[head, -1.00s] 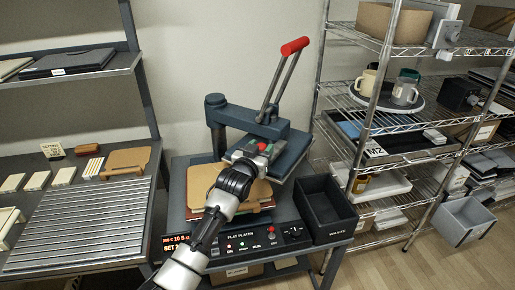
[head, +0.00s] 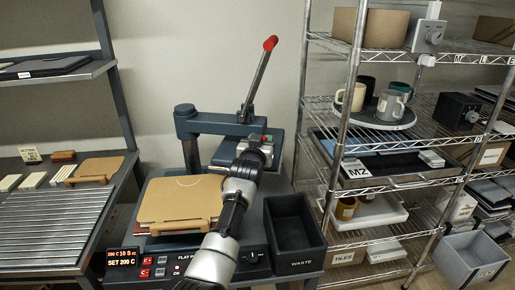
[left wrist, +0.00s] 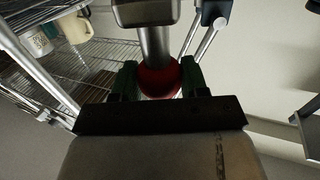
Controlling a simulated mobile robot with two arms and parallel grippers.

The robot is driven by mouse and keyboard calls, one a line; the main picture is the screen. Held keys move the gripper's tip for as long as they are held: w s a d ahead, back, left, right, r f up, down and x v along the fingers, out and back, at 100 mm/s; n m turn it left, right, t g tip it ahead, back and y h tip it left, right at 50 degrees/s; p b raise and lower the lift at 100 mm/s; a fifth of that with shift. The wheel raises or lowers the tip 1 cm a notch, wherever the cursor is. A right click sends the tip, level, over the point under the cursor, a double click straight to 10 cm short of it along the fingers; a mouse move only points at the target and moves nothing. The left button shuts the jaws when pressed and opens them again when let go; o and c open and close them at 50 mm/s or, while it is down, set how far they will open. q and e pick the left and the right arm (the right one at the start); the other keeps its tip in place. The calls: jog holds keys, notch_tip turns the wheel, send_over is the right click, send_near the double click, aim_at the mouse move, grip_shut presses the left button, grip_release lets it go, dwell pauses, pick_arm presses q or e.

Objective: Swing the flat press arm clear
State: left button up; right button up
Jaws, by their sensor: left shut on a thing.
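The press has a dark blue-grey swing arm (head: 212,122) on a post at its back left. Its upper plate (head: 226,154) hangs behind and right of the lower bed, off the tan board (head: 178,203) that lies there. A lever with a red grip (head: 270,43) stands up from the swing arm. My left gripper (head: 263,139) reaches up to the plate's front end. In the left wrist view its dark green fingers (left wrist: 160,80) are shut on a round red knob (left wrist: 159,77) below a metal shaft. My right gripper is out of view.
A black waste bin (head: 294,235) stands right of the bed. A wire shelf (head: 345,110) with mugs on a round tray rises to the right. A ribbed metal bench (head: 60,225) is on the left. The wall is close behind the press.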

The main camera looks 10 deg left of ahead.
pick_arm(q)
jog(key=o, duration=1.3)
jog(key=shift+s+a, duration=0.1)
